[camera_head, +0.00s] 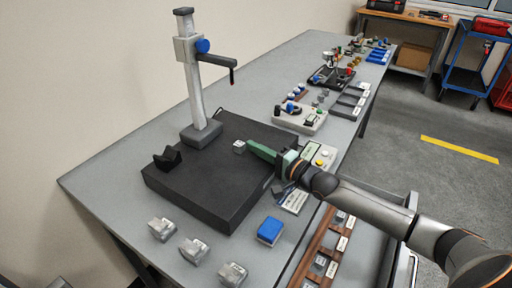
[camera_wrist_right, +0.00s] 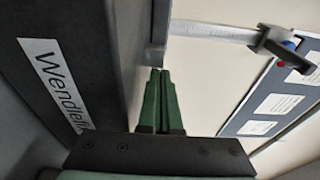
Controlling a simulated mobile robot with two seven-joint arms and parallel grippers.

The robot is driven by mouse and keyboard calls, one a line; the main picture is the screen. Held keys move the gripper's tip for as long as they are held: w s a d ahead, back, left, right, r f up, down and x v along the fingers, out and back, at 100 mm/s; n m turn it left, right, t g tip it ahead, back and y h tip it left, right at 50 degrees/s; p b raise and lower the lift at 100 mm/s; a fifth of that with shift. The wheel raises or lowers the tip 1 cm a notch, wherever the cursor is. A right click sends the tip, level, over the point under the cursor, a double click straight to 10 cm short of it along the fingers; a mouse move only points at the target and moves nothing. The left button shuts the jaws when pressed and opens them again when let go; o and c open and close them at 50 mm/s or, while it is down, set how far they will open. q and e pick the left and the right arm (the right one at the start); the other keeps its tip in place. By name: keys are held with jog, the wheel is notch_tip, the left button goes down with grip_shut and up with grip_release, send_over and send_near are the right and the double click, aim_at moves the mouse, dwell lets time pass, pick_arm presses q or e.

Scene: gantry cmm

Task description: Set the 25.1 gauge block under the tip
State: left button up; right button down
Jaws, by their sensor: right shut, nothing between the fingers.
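A small grey gauge block (camera_head: 239,147) stands on the black surface plate (camera_head: 205,195), roughly below the stand's tip (camera_head: 232,80); I cannot read its size or tell exact alignment. The tip hangs from the stand's arm, well above the block. My right gripper (camera_head: 252,148) has its green fingers close together and empty, level with the block and just to its right. In the right wrist view the shut fingers (camera_wrist_right: 159,75) end close to a grey block face (camera_wrist_right: 155,55); contact is unclear. My left gripper is out of view.
Several labelled grey blocks, one at the front left (camera_head: 161,229), stand on the bench before the plate. A black V-block (camera_head: 167,158) sits on the plate's left. A blue box (camera_head: 270,231) is front right. The stand's column (camera_head: 195,90) rises behind.

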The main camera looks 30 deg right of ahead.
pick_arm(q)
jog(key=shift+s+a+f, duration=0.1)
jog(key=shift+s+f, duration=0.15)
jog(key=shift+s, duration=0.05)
pick_arm(e)
jog(key=shift+w+a+r+p, duration=0.15)
jog(key=shift+a+p, duration=0.1)
jog(key=shift+a, duration=0.2)
jog(key=shift+w+a+p, duration=0.15)
jog(key=shift+a+p, duration=0.05)
jog(key=shift+a, duration=0.25)
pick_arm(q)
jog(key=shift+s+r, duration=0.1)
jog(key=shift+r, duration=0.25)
